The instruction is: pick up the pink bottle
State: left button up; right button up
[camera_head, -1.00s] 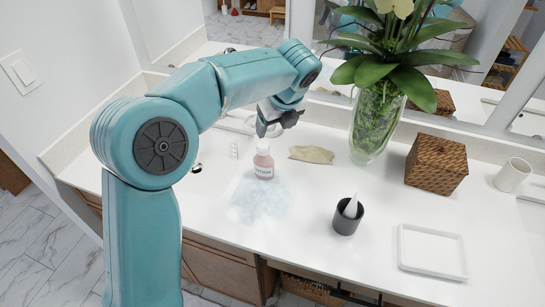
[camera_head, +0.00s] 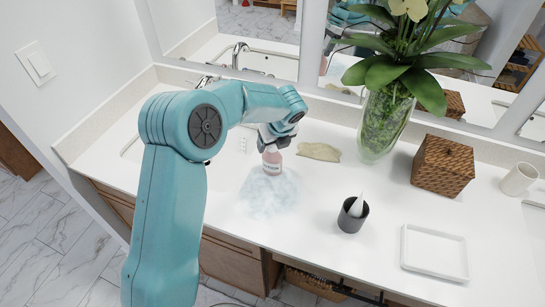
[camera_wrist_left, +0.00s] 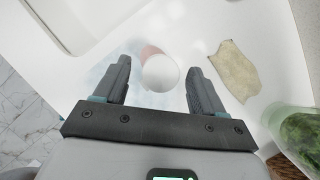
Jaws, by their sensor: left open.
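The pink bottle (camera_head: 272,161) stands upright on the white counter, with a pale label on its front. My left gripper (camera_head: 274,142) is right above it in the head view and hides its top. In the left wrist view the bottle's white cap (camera_wrist_left: 160,72) lies between the two spread fingers of my left gripper (camera_wrist_left: 158,85), slightly beyond their tips, with a bit of pink body behind it. The gripper is open and holds nothing. I cannot tell whether a finger touches the bottle. My right gripper is not in view.
A beige cloth-like piece (camera_head: 318,151) lies right of the bottle. A glass vase with a plant (camera_head: 384,122), a woven box (camera_head: 441,165), a dark cup (camera_head: 353,215) and a white tray (camera_head: 434,252) stand further right. A whitish patch (camera_head: 268,194) covers the counter in front.

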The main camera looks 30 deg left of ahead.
pick_arm(q)
jog(key=shift+a+f, duration=0.35)
jog(key=shift+f, duration=0.2)
jog(key=shift+w+f, duration=0.15)
jog(key=shift+f, duration=0.2)
jog(key=shift+w+d, duration=0.1)
jog(key=shift+c, duration=0.7)
grip_shut()
